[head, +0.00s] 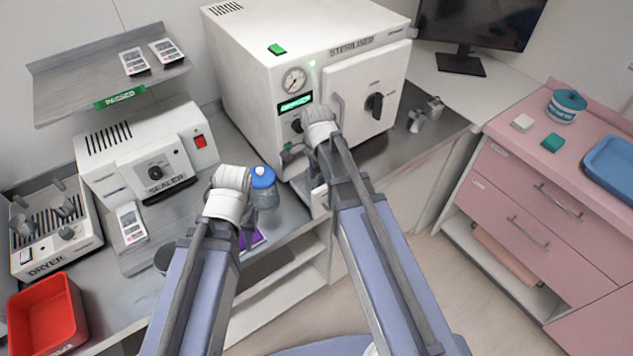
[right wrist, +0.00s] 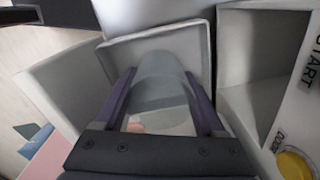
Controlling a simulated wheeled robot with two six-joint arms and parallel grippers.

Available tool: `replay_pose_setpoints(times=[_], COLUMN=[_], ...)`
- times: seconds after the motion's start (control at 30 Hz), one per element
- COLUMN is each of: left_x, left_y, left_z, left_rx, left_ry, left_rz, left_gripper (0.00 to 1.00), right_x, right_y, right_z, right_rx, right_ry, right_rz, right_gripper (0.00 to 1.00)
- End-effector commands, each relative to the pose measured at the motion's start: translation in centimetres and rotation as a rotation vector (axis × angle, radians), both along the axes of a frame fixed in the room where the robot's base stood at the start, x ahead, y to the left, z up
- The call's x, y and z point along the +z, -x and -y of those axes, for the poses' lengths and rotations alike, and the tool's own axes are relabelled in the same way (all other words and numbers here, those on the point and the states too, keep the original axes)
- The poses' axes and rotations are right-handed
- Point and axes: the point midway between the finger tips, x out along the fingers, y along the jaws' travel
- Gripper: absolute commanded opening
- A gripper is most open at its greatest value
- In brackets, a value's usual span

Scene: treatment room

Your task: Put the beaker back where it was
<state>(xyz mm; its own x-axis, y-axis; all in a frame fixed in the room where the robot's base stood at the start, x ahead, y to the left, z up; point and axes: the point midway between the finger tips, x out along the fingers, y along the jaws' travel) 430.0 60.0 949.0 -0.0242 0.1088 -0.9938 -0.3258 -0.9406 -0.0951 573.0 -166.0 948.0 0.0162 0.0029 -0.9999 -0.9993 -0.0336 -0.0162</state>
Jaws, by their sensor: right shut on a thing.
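In the right wrist view my right gripper (right wrist: 165,105) is shut on a translucent grey beaker (right wrist: 165,75), which sits between its two dark fingers. A pale, shallow open-fronted compartment (right wrist: 198,38) lies right behind the beaker; I cannot tell whether they touch. In the head view my right arm reaches to the front of the white steriliser (head: 260,55), and its wrist hides the gripper and the beaker. My left gripper (head: 246,238) hangs over the counter's front by the blue-lidded jar (head: 264,192); its fingers are mostly hidden behind its wrist.
A sealer (head: 105,145), a dryer (head: 75,250) with metal cups and a red bin (head: 45,318) stand at the left. Two small metal cups (head: 416,121) stand right of the steriliser. A pink cabinet (head: 520,205) is at the right. In the right wrist view a yellow button (right wrist: 293,165) shows.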

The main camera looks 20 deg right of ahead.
Motion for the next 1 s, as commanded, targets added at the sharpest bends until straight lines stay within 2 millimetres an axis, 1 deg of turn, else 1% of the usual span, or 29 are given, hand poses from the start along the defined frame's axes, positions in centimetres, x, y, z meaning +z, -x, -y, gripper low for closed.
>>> replay_pose_setpoints(times=[0.13,0.17,0.4,0.77,0.87,1.0], left_x=[-0.4,-0.4,-0.3,0.0,0.6,2.0], left_y=[0.0,0.0,0.0,0.0,0.0,0.0], left_z=[0.0,0.0,0.0,0.0,0.0,0.0], left_rx=[0.0,0.0,0.0,0.0,0.0,0.0], left_ry=[0.0,0.0,0.0,0.0,0.0,0.0], left_rz=[0.0,0.0,0.0,0.0,0.0,0.0], left_gripper=[0.25,0.25,0.25,0.25,0.25,0.25], right_x=[-0.4,-0.4,-0.3,0.0,0.6,2.0], right_y=[0.0,0.0,0.0,0.0,0.0,0.0], right_z=[0.0,0.0,0.0,0.0,0.0,0.0], right_rx=[0.0,0.0,0.0,0.0,0.0,0.0], right_ry=[0.0,0.0,0.0,0.0,0.0,0.0], right_rz=[0.0,0.0,0.0,0.0,0.0,0.0], right_gripper=[0.13,0.73,1.0,1.0,1.0,1.0])
